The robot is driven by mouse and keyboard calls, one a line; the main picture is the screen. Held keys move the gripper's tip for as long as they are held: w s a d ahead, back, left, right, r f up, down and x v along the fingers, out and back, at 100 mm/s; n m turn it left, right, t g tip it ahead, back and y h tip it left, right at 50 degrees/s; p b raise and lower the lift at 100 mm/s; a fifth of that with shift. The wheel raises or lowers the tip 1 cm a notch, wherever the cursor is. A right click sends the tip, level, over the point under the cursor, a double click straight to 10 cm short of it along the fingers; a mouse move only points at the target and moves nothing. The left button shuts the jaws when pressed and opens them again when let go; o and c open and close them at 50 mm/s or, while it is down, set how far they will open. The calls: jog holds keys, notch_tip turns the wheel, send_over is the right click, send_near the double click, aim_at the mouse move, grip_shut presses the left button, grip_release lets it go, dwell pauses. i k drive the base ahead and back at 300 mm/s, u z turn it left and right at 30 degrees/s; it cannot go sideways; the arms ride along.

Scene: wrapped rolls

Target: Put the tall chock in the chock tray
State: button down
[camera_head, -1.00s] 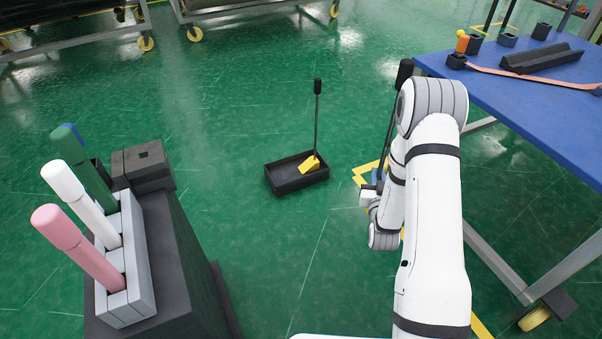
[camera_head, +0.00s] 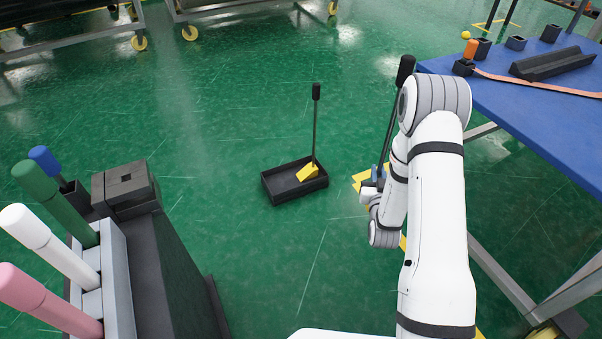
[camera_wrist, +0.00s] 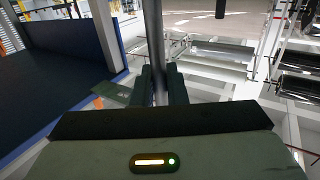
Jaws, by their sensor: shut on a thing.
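A chock's dark pole with a black grip (camera_head: 405,70) rises beside my arm in the head view. My gripper (camera_head: 376,184) is shut on this pole, partly hidden by my arm. In the wrist view the pole (camera_wrist: 158,50) stands between the two fingers of my gripper (camera_wrist: 160,82). The foot of the held chock cannot be made out. The black chock tray (camera_head: 298,192) lies on the floor left of my gripper, apart from it. Another chock, a yellow wedge (camera_head: 307,173) with an upright black pole (camera_head: 315,120), sits inside the tray.
A blue table (camera_head: 500,95) with black blocks stands at the right, close to my arm. A dark stand with a grey rack (camera_head: 118,270) of coloured wrapped rolls is at the left. Green floor around the tray is clear. Wheeled trolleys stand at the back.

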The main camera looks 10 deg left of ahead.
aim_at(281, 183)
jog(key=u, duration=0.05)
jog(key=i, duration=1.25)
jog(key=u, duration=0.05)
